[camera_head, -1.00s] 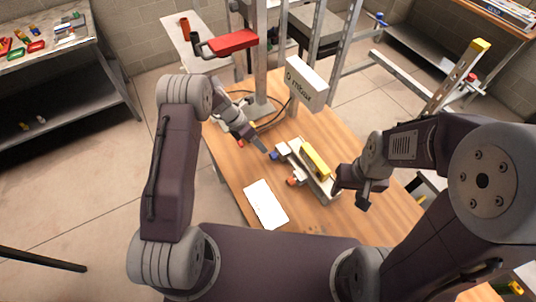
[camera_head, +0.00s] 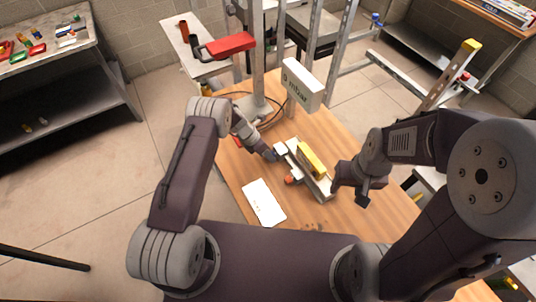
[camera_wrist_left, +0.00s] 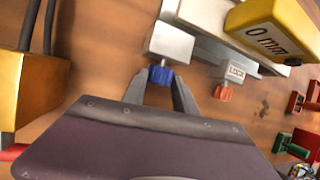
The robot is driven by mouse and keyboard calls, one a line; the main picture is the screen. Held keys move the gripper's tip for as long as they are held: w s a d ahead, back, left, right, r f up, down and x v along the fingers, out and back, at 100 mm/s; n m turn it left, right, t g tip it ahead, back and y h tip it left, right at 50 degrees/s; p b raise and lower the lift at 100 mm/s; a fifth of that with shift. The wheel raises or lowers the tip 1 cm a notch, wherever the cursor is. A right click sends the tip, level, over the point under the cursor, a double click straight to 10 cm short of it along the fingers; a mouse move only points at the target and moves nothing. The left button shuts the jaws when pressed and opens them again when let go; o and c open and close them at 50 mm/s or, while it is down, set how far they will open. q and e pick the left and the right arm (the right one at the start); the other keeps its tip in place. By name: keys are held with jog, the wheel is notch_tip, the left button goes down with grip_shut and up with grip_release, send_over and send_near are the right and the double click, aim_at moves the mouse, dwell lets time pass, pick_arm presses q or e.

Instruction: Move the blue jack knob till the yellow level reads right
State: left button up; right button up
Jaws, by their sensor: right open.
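The blue jack knob (camera_wrist_left: 160,76) sticks out of a pale metal block (camera_wrist_left: 169,43) in the left wrist view. My left gripper (camera_head: 271,156) is at the knob, with one fingertip on each side of it; whether they press on it I cannot tell. In the head view the gripper mostly hides the knob. The yellow level (camera_head: 311,160) lies along the metal jack fixture (camera_head: 324,187); in the left wrist view the level (camera_wrist_left: 265,35) bears the text "0 mm". My right gripper (camera_head: 350,190) is open and empty, right of the fixture.
An orange-red knob marked LOCK (camera_wrist_left: 222,92) is beside the blue one. A white sheet (camera_head: 264,202) lies on the wooden table (camera_head: 335,128). A white display box (camera_head: 302,83) stands behind the fixture, with cables nearby. Small coloured parts (camera_wrist_left: 298,103) lie at the right.

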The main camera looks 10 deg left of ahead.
pick_arm(q)
jog(key=shift+a, duration=0.1)
grip_shut()
jog(key=shift+r, duration=0.1)
jog(key=shift+s+d+t+y, duration=0.1)
jog(key=shift+d+t+y, duration=0.1)
jog(key=shift+t+y, duration=0.35)
jog(key=f+t+b, duration=0.1)
jog(key=b, duration=0.4)
jog(key=shift+f+m+y, duration=0.3)
jog(key=shift+m+y, duration=0.05)
jog(key=shift+m, duration=0.05)
jog(key=t+b, duration=0.1)
jog(key=b, duration=0.3)
jog(key=t+y+b, duration=0.1)
jog(key=b, duration=0.4)
jog(key=shift+s+r+b, duration=0.1)
jog(key=shift+r+b, duration=0.2)
jog(key=shift+r, duration=0.2)
jog(key=shift+s+r, duration=0.1)
jog(key=shift+r, duration=0.1)
jog(key=o, duration=0.6)
grip_release()
